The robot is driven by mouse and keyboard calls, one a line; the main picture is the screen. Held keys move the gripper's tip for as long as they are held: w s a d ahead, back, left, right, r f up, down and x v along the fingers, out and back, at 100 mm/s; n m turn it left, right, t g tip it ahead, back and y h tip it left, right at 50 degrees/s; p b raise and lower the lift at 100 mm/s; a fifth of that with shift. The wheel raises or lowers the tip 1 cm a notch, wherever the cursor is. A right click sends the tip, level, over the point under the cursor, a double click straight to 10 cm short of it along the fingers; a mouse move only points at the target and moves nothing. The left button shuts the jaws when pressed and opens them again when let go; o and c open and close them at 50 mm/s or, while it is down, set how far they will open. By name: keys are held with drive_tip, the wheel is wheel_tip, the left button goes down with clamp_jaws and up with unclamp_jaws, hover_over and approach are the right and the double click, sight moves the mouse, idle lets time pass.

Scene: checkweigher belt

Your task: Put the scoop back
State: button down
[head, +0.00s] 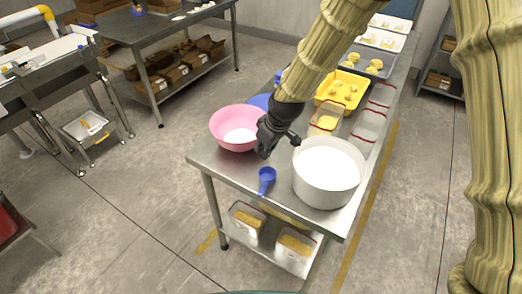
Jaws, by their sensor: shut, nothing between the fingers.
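A blue scoop (266,177) lies on the steel table near its front edge. It is between a pink bowl (233,127) on the left and a large white tub (328,173) on the right. The bowl and the tub both hold something white. My gripper (265,152) is black, points down and is shut with nothing in it. In the picture it shows just above the scoop, between the bowl and the tub. I cannot tell its exact height over the table.
Behind stand clear containers (368,124) with red rims and a yellow tray (343,88) with yellow pieces. A blue item behind the bowl is partly hidden by my arm. The steel table (222,172) has bare room at its front left corner. A conveyor (45,65) stands far left.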

drive_tip(key=shift+p+v, duration=0.85)
drive_tip(key=shift+v, duration=0.85)
